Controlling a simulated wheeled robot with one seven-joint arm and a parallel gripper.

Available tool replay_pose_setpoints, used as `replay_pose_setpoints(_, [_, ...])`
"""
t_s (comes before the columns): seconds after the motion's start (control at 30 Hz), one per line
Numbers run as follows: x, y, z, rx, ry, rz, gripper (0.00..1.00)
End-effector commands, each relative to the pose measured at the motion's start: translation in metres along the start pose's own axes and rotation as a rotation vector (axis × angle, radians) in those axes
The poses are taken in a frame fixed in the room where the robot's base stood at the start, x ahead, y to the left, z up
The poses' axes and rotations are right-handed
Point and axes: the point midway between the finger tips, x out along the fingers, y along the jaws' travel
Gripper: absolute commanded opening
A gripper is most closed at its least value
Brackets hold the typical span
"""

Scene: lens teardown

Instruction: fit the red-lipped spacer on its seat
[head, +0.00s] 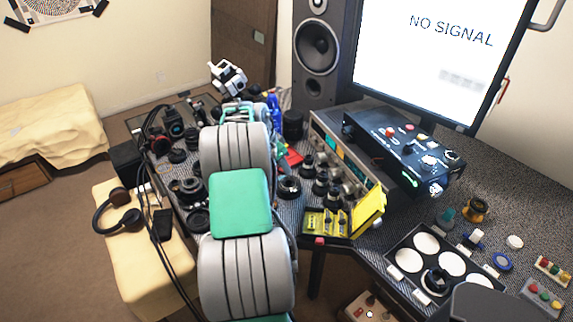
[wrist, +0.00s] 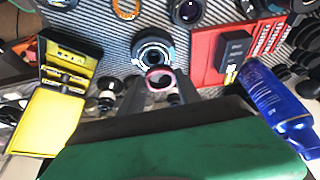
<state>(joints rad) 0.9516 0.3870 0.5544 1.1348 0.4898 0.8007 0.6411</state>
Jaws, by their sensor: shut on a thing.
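The red-lipped spacer (wrist: 151,73) is a small ring with a pinkish-red rim in the wrist view. My gripper (wrist: 160,87) is shut on it, with a grey finger on each side. Just beyond the spacer, a dark round lens part (wrist: 153,50) with a pale ring and blue marks stands on the patterned table; it may be the seat, but I cannot tell for sure. The spacer appears just short of this part in the picture; the height gap is unclear. In the head view my arm hides the spacer and my fingers.
A yellow case (wrist: 58,110) lies at left and a red tray (wrist: 208,55) with a black box at right in the wrist view. A blue bottle (wrist: 275,105) is close on the right. Several lens parts crowd the table around my gripper.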

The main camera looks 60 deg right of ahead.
Motion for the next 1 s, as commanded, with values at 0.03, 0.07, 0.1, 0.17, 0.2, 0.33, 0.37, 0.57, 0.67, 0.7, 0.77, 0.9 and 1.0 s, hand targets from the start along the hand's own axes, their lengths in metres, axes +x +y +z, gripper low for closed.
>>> replay_pose_setpoints(0.03, [0.006,0.005,-0.007,0.026,0.002,0.01,0.02])
replay_pose_setpoints(0.07, [0.009,0.007,-0.01,0.038,0.002,0.015,0.02])
replay_pose_setpoints(0.1, [0.011,0.009,-0.013,0.05,0.003,0.019,0.02])
replay_pose_setpoints(0.17, [0.013,0.01,-0.014,0.058,0.005,0.021,0.02])
replay_pose_setpoints(0.2, [0.014,0.01,-0.014,0.059,0.005,0.022,0.02])
replay_pose_setpoints(0.33, [0.02,0.01,-0.011,0.057,0.004,0.022,0.02])
replay_pose_setpoints(0.37, [0.022,0.01,-0.01,0.057,0.004,0.022,0.02])
replay_pose_setpoints(0.57, [0.039,0.01,-0.003,0.055,0.005,0.021,0.02])
replay_pose_setpoints(0.67, [0.047,0.01,0.001,0.054,0.004,0.022,0.02])
replay_pose_setpoints(0.7, [0.052,0.01,0.003,0.054,0.004,0.022,0.02])
replay_pose_setpoints(0.77, [0.058,0.01,0.005,0.054,0.004,0.021,0.02])
replay_pose_setpoints(0.9, [0.065,0.01,0.008,0.054,0.004,0.021,0.02])
replay_pose_setpoints(1.0, [0.067,0.009,0.009,0.054,0.004,0.02,0.02])
